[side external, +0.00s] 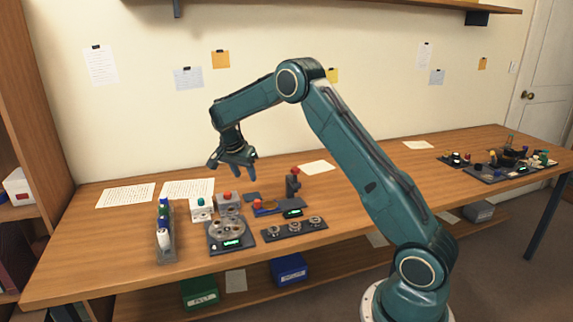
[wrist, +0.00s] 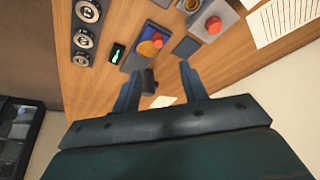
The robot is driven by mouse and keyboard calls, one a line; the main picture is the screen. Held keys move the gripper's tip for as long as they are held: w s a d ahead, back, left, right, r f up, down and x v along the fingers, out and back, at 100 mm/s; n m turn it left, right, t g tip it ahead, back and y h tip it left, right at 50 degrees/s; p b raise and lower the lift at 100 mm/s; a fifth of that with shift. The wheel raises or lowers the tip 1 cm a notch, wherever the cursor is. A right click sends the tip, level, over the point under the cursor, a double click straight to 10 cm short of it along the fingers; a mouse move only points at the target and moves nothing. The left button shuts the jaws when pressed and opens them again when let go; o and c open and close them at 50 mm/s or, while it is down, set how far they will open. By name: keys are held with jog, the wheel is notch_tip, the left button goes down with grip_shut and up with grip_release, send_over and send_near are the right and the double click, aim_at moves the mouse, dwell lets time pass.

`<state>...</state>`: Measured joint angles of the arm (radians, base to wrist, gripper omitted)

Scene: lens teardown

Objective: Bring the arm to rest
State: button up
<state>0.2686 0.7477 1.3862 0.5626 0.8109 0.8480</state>
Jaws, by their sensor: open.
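My gripper (side external: 232,167) is a teal arm's end with dark blue fingers. In the side external view it hangs above the work table (side external: 385,168), over the left part with the lens gear, clear of everything. In the wrist view its two fingers (wrist: 158,85) stand wide apart. Nothing is held between them. A dark upright device (wrist: 150,80) shows beyond the fingers, below them on the table.
Below my gripper stand a grey round fixture (side external: 231,232), a dark tray with several rings (side external: 294,228), boxes with a green knob (side external: 201,209) and red button (side external: 228,203), and a bottle rack (side external: 165,245). More gear (side external: 510,165) is far right. Mid-table is mostly clear.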

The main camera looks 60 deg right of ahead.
jog(key=shift+r, duration=0.1)
jog(key=s+a+r+n+t+y, duration=0.25)
jog(key=s+a+r+n, duration=0.55)
jog(key=s+a+r, duration=0.55)
jog(key=s+a+r+n+t+y, duration=0.1)
jog(key=s+a+n, duration=0.4)
jog(key=s, duration=0.5)
jog(key=s+a+r+n+t+y, duration=0.1)
jog(key=s+a+n, duration=0.4)
jog(key=s, duration=0.5)
jog(key=shift+s+a+t, duration=0.15)
jog(key=shift+a+t, duration=0.4)
jog(key=shift+a, duration=0.3)
